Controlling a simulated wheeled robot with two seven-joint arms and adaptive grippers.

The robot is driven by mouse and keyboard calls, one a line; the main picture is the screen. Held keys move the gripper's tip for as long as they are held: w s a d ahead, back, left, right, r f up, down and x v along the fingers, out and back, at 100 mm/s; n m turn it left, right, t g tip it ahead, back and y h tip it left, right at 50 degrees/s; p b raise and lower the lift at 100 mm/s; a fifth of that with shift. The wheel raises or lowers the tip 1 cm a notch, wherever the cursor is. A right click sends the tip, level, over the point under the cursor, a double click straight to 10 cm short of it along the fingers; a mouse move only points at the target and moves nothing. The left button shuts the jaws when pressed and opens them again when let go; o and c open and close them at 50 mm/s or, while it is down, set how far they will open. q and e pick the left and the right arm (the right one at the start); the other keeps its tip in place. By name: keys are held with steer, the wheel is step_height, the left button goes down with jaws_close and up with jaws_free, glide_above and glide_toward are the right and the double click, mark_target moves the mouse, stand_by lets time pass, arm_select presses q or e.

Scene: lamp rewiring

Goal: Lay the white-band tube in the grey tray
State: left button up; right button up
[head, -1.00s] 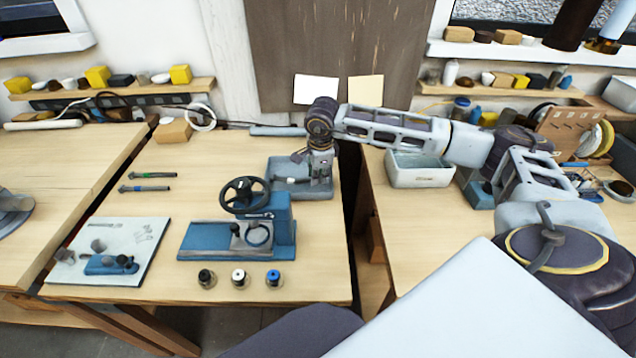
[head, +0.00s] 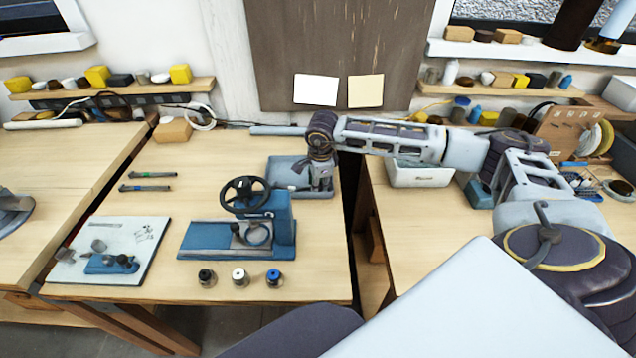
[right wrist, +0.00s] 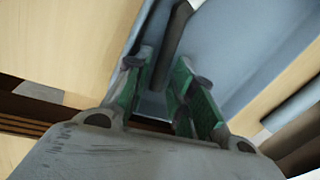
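The grey tray (head: 318,192) stands at the back right of the middle table. My right gripper (head: 320,188) is low over it, pointing down. In the right wrist view the green-padded fingers (right wrist: 157,90) are apart over the tray (right wrist: 225,45). A dark tube (right wrist: 174,45) with a pale part near its upper end runs along the tray, just beyond the fingers. A clear white band cannot be made out. The tube's near end is hidden around the fingertips. A green-marked tube (head: 152,175) and a blue-marked tube (head: 145,188) lie on the table at left. My left gripper is not in view.
A blue press with a black handwheel (head: 245,192) stands in front of the tray. Three small pots (head: 239,277) line the front, and a white board (head: 112,252) with parts is at left. A gap separates the right table, which holds a white bin (head: 420,176).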

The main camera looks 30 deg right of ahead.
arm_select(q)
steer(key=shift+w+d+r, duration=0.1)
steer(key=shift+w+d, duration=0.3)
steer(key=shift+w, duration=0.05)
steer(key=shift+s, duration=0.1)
arm_select(e)
steer(key=shift+r, duration=0.15)
steer(key=shift+r, duration=0.3)
steer(key=r, duration=0.2)
steer(key=s+r, duration=0.1)
steer(key=r, duration=0.2)
steer(key=shift+a+r, duration=0.2)
steer(key=shift+r, duration=0.05)
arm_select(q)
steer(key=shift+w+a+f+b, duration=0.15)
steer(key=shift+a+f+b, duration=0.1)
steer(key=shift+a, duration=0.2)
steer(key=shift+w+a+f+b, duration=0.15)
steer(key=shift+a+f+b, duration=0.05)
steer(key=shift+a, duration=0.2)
arm_select(e)
steer(key=r, duration=0.2)
steer(key=s+r, duration=0.1)
steer(key=r, duration=0.2)
steer(key=shift+s+a+r, duration=0.1)
steer(key=shift+a+r, duration=0.05)
steer(key=shift+r, duration=0.15)
